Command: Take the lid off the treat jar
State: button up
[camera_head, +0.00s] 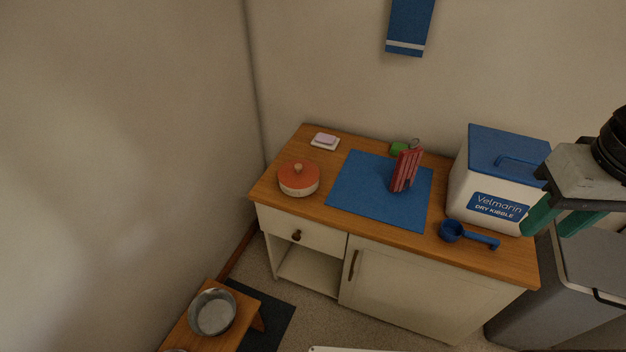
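The treat jar (299,188) looks like a low, round, cream-white pot on the left part of the wooden cabinet top. Its orange-red lid (285,174) sits on it, with a small round tan knob (298,167) on top. My gripper (549,229) hangs at the right edge of the view, in front of the kibble box, far to the right of the jar. Its two teal fingers are apart with nothing visible between them.
A blue mat (360,190) with a red striped item (405,172) lies right of the jar. A kibble box (468,185) and blue scoop (453,232) stand further right. A pink-and-white block (325,141) lies behind. A low stool with a metal bowl (213,313) stands below left.

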aim_at(296, 173)
jog(key=z, duration=0.55)
jog(key=k, duration=0.15)
jog(key=u, duration=1.3)
jog(key=i, duration=0.85)
jog(key=z, duration=0.15)
